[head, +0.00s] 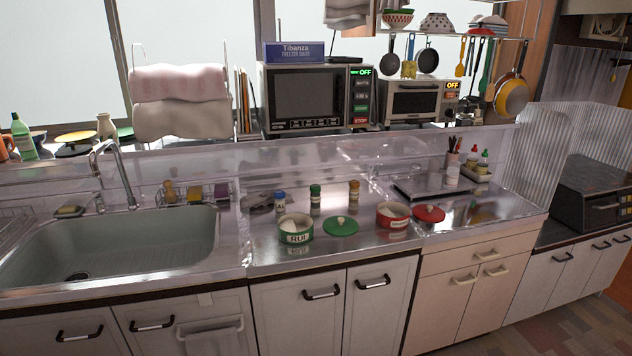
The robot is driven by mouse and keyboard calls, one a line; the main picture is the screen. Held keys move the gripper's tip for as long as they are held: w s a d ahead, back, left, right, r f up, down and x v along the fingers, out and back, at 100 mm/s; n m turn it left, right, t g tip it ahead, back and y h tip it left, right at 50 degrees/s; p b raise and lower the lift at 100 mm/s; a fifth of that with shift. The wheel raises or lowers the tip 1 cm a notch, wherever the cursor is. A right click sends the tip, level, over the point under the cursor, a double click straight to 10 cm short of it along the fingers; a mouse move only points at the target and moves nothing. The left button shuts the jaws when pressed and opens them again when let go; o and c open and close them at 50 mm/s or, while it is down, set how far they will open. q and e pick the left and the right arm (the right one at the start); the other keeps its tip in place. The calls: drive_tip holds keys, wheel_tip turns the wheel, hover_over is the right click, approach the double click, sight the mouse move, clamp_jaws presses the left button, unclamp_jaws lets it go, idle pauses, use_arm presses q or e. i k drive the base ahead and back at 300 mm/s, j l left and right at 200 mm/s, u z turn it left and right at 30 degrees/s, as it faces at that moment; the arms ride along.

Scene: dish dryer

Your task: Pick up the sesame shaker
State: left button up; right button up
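Neither of my grippers is in view.
In front of the shakers are a green pot (296,228), a green lid (341,226), a red pot (392,214) and a red lid (429,213). The sink (115,242) is at left. A tray (432,187) is at right. The counter's front strip is clear.

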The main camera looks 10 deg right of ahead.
sight(354, 184)
drive_tip(key=i+l+u, duration=0.35)
drive_tip(key=l, duration=0.2)
drive_tip(key=i+l+u, duration=0.15)
drive_tip(key=l, duration=0.2)
drive_tip(key=k+l+u, duration=0.1)
drive_tip(key=l+u, duration=0.3)
drive_tip(key=l, duration=0.55)
